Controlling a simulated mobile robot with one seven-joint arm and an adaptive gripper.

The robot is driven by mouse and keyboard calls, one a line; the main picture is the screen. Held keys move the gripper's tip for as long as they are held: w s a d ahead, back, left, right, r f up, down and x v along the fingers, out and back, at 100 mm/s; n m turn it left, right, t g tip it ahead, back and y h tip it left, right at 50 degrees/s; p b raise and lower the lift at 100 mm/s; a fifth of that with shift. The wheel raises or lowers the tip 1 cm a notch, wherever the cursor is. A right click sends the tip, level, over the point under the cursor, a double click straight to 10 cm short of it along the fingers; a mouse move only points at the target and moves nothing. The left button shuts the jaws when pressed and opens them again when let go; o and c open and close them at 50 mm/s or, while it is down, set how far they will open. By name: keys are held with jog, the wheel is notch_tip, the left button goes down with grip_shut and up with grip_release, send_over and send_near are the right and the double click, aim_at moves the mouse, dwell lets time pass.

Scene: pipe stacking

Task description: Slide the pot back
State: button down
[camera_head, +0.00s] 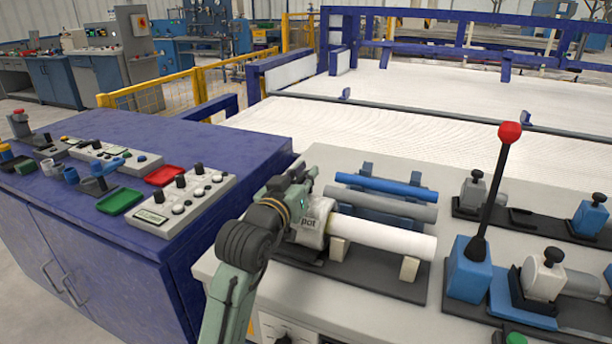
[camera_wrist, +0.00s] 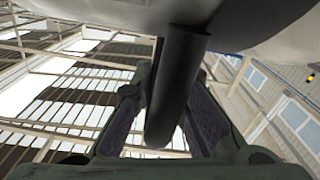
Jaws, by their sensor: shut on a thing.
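The pot (camera_head: 310,222) is a light grey block with "pot" written on it. It stands at the left end of the white pipe (camera_head: 385,238) on the grey worktop, and the two look touching or nearly so. My gripper (camera_head: 293,192) is at the pot's upper left side and hides part of it. In the wrist view, the fingers of my gripper (camera_wrist: 172,88) stand on both sides of a dark round knob (camera_wrist: 180,75) that sticks out from the pot's pale body (camera_wrist: 110,10). The gripper is shut on this knob.
A grey pipe (camera_head: 385,205) and a blue pipe (camera_head: 385,187) lie behind the white one. A blue lever base (camera_head: 470,272) with a red ball (camera_head: 510,132) stands to the right. A blue cabinet (camera_head: 150,215) with control boxes (camera_head: 185,200) is on the left.

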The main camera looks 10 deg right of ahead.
jog(key=w+a+b, duration=0.2)
jog(key=w+a, duration=0.3)
jog(key=a, duration=0.4)
jog(key=c, duration=1.7)
grip_release()
jog(key=shift+o, duration=0.2)
jog(key=v, duration=1.2)
jog(key=shift+s, duration=0.1)
